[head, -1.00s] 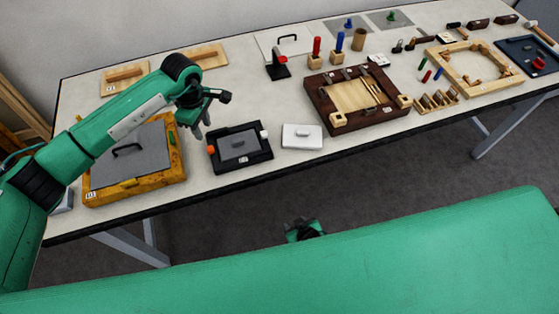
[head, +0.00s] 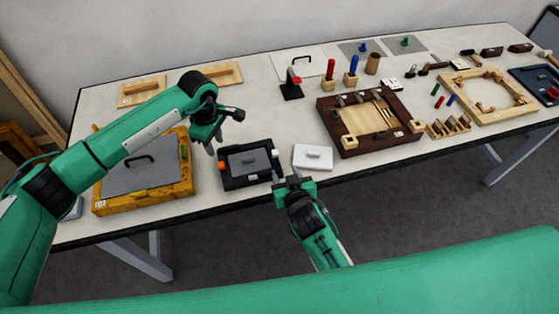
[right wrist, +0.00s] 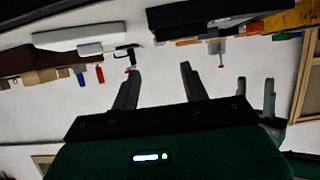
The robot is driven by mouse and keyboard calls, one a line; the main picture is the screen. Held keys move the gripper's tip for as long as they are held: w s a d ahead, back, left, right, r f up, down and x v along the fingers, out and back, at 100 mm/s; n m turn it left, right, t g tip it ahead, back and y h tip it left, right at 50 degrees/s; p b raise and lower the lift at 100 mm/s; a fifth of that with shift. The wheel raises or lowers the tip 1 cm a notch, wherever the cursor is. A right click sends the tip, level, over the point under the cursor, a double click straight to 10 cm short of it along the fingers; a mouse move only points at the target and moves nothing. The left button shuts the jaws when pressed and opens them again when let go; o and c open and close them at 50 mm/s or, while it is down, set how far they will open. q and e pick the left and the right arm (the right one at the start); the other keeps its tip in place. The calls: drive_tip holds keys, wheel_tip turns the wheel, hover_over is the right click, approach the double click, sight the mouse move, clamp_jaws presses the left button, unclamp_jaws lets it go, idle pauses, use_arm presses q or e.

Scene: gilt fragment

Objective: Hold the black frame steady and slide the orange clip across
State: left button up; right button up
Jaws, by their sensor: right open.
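The black frame (head: 232,184) lies flat near the table's front edge, around a dark grey panel. The orange clip (head: 222,166) is at its left side, and a white piece (head: 275,154) is at its right side. My left gripper (head: 214,144) hangs above the frame's far left corner, apart from it; its finger gap is unclear. My right gripper (head: 287,173) is open and empty at the table's front edge, just right of the frame's near right corner. The right wrist view shows its spread fingers (right wrist: 160,80) and the dark frame (right wrist: 200,14) at the top.
A white lidded box (head: 313,157) stands close to the right of the frame. A yellow-orange board with a grey panel (head: 140,176) lies to its left. A dark brown wooden tray (head: 370,138) lies further right. The tabletop behind the black frame is clear.

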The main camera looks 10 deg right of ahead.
sight(221, 166)
drive_tip(key=x, duration=1)
drive_tip(key=shift+w+f, duration=0.15)
drive_tip(key=shift+w, duration=0.1)
clamp_jaws()
use_arm(q)
clamp_jaws()
drive_tip(key=s+a+n+h, duration=0.1)
drive_tip(key=a+n+h, duration=0.3)
drive_tip(key=a+n, duration=0.5)
use_arm(e)
drive_tip(key=shift+a, duration=0.1)
use_arm(q)
drive_tip(key=shift+m+t, duration=0.3)
drive_tip(key=shift+m, duration=0.5)
drive_tip(key=x, duration=0.3)
drive_tip(key=a+x, duration=0.1)
drive_tip(key=x, duration=0.5)
drive_tip(key=shift+s+a+f, duration=0.2)
drive_tip(key=shift+f, duration=0.45)
drive_tip(key=shift+w+d, duration=0.15)
drive_tip(key=shift+d, duration=0.85)
drive_tip(key=shift+w+d, duration=0.15)
drive_tip(key=shift+d, duration=0.8)
